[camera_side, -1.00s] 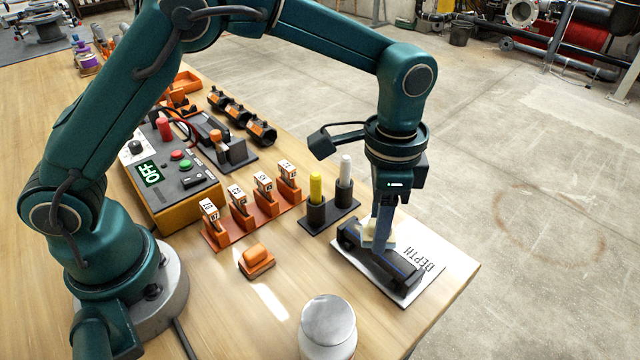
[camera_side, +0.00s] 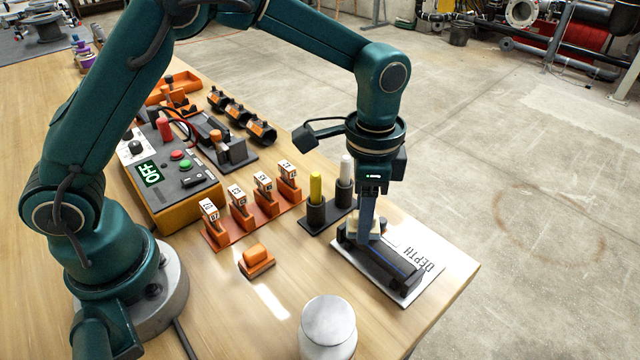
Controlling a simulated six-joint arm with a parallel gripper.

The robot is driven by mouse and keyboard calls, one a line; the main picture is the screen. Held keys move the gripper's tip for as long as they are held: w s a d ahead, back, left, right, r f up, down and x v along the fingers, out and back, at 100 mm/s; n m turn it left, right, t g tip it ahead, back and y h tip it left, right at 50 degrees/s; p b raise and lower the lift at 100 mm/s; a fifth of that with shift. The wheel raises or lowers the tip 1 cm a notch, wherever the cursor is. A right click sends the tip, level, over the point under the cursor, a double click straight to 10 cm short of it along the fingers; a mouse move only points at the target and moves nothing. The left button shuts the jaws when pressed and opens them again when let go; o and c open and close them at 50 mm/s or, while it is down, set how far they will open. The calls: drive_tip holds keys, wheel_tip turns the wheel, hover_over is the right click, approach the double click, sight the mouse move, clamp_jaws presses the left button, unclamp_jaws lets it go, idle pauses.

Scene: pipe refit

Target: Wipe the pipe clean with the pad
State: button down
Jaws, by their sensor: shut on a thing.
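A dark pipe with a blue line along it (camera_side: 394,263) lies in a black holder on a white plate marked DEPTH (camera_side: 427,267). My gripper (camera_side: 364,238) points down over the pipe's far-left end. It is shut on a cream pad (camera_side: 351,228), which shows on both sides of the fingers. The pad is low, at the pipe's top; the fingers hide whether it touches.
An orange rack of numbered tags (camera_side: 240,210), an orange block (camera_side: 256,260), a control box reading OFF (camera_side: 178,205) and a white-lidded jar (camera_side: 328,325) stand left and in front.

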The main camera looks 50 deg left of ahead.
sight(377, 243)
drive_tip(key=shift+d+r, duration=0.1)
drive_tip(key=shift+d, duration=1.45)
wheel_tip(377, 243, up, 8)
drive_tip(key=shift+a, duration=0.15)
